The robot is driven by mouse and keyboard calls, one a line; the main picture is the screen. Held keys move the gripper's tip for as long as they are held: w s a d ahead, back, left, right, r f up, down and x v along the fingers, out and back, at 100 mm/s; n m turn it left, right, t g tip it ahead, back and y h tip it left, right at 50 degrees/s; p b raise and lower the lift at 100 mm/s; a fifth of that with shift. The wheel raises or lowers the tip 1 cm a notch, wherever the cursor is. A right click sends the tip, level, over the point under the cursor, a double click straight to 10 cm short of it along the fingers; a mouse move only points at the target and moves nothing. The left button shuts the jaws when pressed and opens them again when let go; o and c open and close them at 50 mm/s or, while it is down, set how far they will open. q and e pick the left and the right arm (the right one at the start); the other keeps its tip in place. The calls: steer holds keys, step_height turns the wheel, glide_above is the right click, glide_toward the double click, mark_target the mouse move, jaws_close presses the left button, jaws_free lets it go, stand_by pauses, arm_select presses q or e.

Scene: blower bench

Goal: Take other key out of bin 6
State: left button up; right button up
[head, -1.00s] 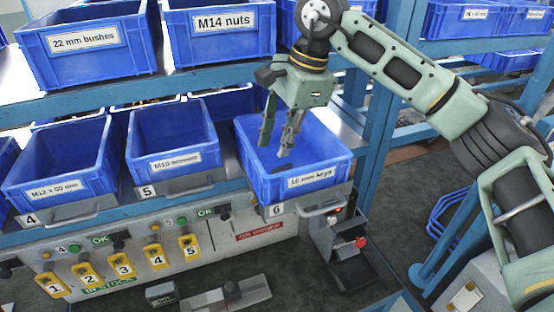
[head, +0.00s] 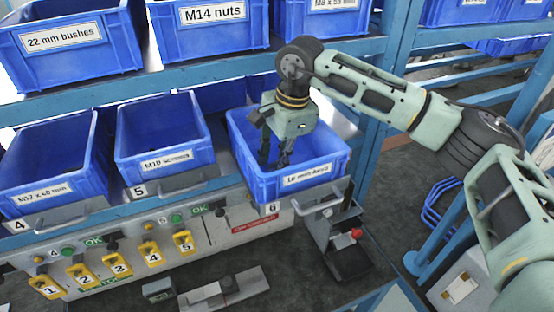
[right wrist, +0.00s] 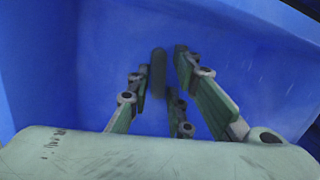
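Bin 6 (head: 262,182) is a blue open bin with a "16 mm keys" label, on the lower shelf above the "6" tag. My right gripper (head: 274,161) points down inside it. In the right wrist view, one dark key (right wrist: 158,72) lies on the bin's blue floor. The fingers of my right gripper (right wrist: 162,78) are apart, one on each side of the key, with gaps visible. Whether the fingertips touch the floor is unclear. The key cannot be made out behind the fingers in the head view. My left gripper is out of view.
Bin 5 (head: 135,161) and the "M12 x 60 mm" bin (head: 75,190) stand to the left. The upper shelf (head: 215,78) with more blue bins is close behind and above my right gripper. A handle (head: 318,205) sticks out below bin 6.

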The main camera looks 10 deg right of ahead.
steer(key=shift+s+r, duration=0.1)
steer(key=shift+s, duration=0.05)
jaws_close()
